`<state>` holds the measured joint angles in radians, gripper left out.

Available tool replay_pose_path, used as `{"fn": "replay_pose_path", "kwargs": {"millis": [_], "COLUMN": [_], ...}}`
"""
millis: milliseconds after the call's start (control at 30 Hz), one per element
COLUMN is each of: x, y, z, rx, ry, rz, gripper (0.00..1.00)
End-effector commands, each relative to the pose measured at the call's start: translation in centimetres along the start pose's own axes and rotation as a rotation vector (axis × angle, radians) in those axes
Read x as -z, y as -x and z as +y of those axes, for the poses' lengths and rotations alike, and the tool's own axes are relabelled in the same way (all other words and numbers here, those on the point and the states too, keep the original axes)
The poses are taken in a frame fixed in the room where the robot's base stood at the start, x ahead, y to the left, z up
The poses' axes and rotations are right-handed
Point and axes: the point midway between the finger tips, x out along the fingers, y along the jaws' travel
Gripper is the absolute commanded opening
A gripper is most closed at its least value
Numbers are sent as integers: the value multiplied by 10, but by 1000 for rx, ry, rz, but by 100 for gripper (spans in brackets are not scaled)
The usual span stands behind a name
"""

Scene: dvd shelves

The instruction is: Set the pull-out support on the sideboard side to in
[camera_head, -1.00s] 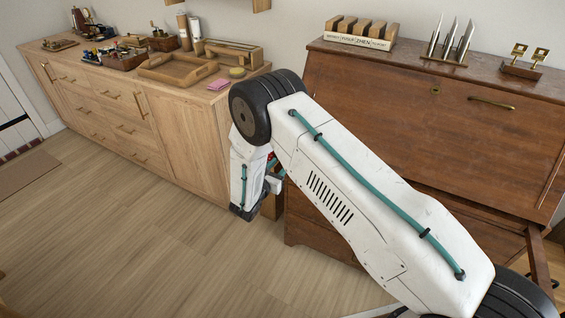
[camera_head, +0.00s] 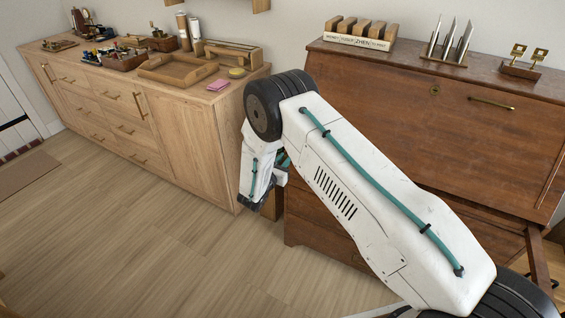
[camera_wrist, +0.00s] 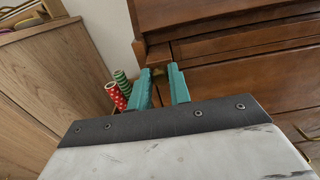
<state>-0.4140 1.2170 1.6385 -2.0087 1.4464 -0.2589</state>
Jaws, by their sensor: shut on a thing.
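The brown wooden desk (camera_head: 400,92) stands at the right with its front panel upright. Its support on the sideboard side is hidden behind my arm in the head view. In the wrist view, the end of that pull-out support (camera_wrist: 158,54) shows at the desk's left front corner. My gripper (camera_wrist: 159,75) has its teal fingers closed on either side of the support's front end, with a small brassy part between them. How far the support sticks out is hard to tell. The other support (camera_head: 539,262) juts out at the desk's right side.
The light wood sideboard (camera_head: 185,140) stands left of the desk, with a tray (camera_head: 178,69) and small items on top. Red and green patterned rolls (camera_wrist: 117,94) stand in the gap between sideboard and desk. The floor (camera_head: 130,230) in front is clear.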

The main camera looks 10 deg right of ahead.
Motion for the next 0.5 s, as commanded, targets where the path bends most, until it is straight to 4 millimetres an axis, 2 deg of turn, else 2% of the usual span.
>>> {"fn": "replay_pose_path", "kwargs": {"millis": [100, 200, 467, 500], "x": [0, 0, 0, -1], "y": [-22, -35, -39, -40], "z": [-1, -1, -1, -2], "rx": [3, 1, 1, 2], "ry": [-2, -1, -2, -2], "rz": [0, 0, 0, 0], "gripper": [0, 0, 0, 25]}}
